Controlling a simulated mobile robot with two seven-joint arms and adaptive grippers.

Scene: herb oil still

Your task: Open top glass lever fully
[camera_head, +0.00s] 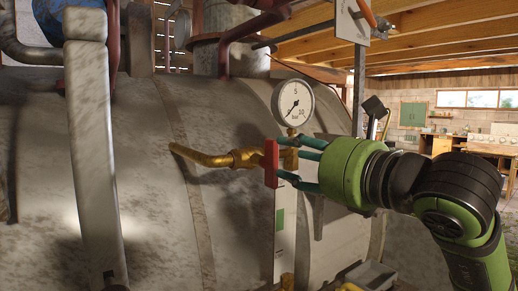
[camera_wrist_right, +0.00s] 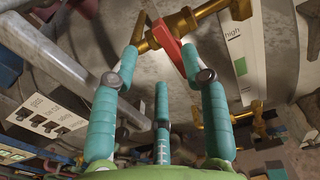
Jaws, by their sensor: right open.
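The red top glass lever (camera_head: 271,163) stands upright on a brass valve (camera_head: 245,158) on the side of the big tank. In the right wrist view the lever (camera_wrist_right: 168,42) lies between my fingertips, tilted in that picture. My right gripper (camera_head: 283,160) comes in from the right with its teal fingers spread above and below the lever's height. It is open in the right wrist view (camera_wrist_right: 163,45); I cannot tell whether a finger touches the lever. The white level plate (camera_head: 279,220) with a green mark hangs below the valve. My left gripper is not in view.
A pressure gauge (camera_head: 293,102) sits just above the valve. A bent brass pipe (camera_head: 187,153) sticks out to the left. A pale upright bar (camera_head: 93,150) stands in front of the tank (camera_head: 160,190) at left. A second brass fitting (camera_wrist_right: 215,128) shows lower on the plate.

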